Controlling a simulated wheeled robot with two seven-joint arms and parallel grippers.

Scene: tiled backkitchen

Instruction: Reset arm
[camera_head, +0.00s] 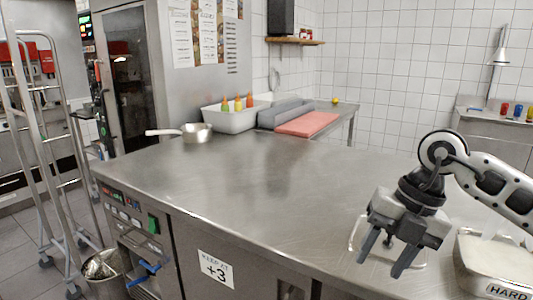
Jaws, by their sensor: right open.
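My right gripper (385,258) hangs at the lower right of the head view, over the front right part of the steel counter (250,200). Its two dark fingers point down and stand apart, with nothing visible between them. My right arm (485,180) reaches in from the right edge. A clear, shallow container (358,232) sits on the counter behind the gripper and is partly hidden by it. My left gripper is not in view.
A white tub marked HARD (490,270) stands right of the gripper. A saucepan (196,133), a white bin with bottles (228,118) and a red cutting board (307,124) are at the back. The counter's middle is clear. A metal rack (35,130) stands at left.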

